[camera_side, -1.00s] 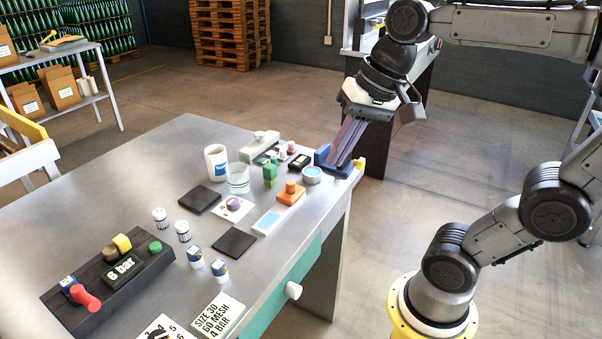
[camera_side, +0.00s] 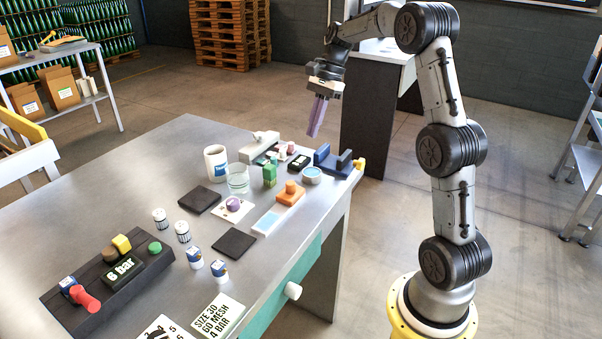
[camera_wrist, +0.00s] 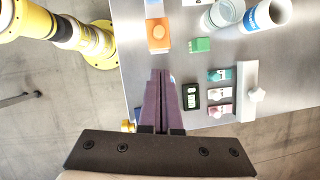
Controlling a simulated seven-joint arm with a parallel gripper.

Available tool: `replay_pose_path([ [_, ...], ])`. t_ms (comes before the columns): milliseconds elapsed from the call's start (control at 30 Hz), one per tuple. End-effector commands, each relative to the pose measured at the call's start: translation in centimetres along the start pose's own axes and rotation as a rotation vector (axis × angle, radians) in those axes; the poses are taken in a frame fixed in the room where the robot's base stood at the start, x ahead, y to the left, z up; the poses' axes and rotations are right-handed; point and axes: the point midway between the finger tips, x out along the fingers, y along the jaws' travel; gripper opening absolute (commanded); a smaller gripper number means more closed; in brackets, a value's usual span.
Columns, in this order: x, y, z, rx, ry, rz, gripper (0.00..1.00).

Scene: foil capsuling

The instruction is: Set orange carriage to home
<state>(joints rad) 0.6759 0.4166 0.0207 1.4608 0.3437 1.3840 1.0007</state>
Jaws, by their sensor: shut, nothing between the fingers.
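The orange carriage (camera_side: 290,193) is a block with a round orange knob on top. My gripper (camera_side: 312,134) has long purple fingers and hangs in the air above the far end of the table, apart from the carriage. In the wrist view the fingers (camera_wrist: 160,73) lie together with nothing between them.
A dark blue block (camera_side: 335,160) stands at the table's far right corner. Two dark pads and a long black panel (camera_side: 100,285) lie nearer.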

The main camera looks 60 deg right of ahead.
Motion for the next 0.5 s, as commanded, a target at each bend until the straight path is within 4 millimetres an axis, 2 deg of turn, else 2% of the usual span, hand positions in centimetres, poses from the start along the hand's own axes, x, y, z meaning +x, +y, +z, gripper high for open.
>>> replay_pose_path([
  [33, 0.6, 0.1, -1.3, 0.027, -0.009, 0.011, 0.00],
  [167, 1.4, 0.7, -3.1, 0.067, -0.023, 0.025, 0.00],
  [500, 1.2, 0.8, -3.3, 0.073, -0.022, 0.021, 0.00],
])
